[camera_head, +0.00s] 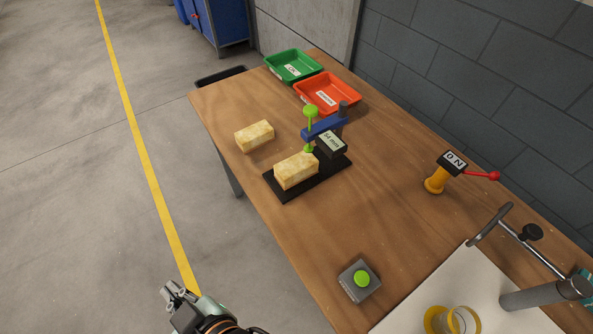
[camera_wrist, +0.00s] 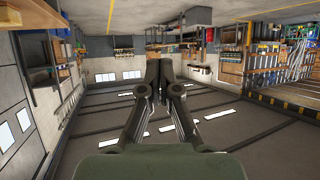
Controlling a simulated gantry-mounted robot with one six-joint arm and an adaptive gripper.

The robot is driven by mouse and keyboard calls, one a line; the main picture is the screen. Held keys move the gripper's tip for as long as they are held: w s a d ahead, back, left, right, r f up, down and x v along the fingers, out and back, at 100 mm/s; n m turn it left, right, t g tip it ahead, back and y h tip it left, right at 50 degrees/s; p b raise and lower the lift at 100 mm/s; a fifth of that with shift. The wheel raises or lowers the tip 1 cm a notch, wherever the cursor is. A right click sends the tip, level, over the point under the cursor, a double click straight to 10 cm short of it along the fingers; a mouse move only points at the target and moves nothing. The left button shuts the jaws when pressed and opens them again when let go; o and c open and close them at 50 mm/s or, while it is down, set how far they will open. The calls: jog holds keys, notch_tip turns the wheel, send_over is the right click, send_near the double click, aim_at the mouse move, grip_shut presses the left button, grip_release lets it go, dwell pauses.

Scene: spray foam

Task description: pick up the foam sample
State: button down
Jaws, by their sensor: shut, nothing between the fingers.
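Two pale yellow foam blocks show in the head view. One foam block (camera_head: 254,136) lies on the bare wooden table near its left edge. The other foam block (camera_head: 296,171) sits on the black base of a gauge stand (camera_head: 324,177), beside its green-tipped probe. I cannot tell which block is the foam sample. My gripper (camera_head: 172,290) is at the bottom of the head view, off the table's left side and far from both blocks. In the wrist view my gripper (camera_wrist: 166,65) has its fingers together with nothing between them, and no foam shows there.
A green tray (camera_head: 292,78) and a red tray (camera_head: 348,109) stand at the table's far end. A grey box with a green button (camera_head: 361,279) is near the front. A yellow post with a red lever (camera_head: 480,174) stands at right. The middle of the table (camera_head: 370,215) is clear.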

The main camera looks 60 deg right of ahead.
jog(key=c, duration=1.9)
grip_release()
jog(key=o, duration=1.7)
jog(key=shift+o, duration=0.2)
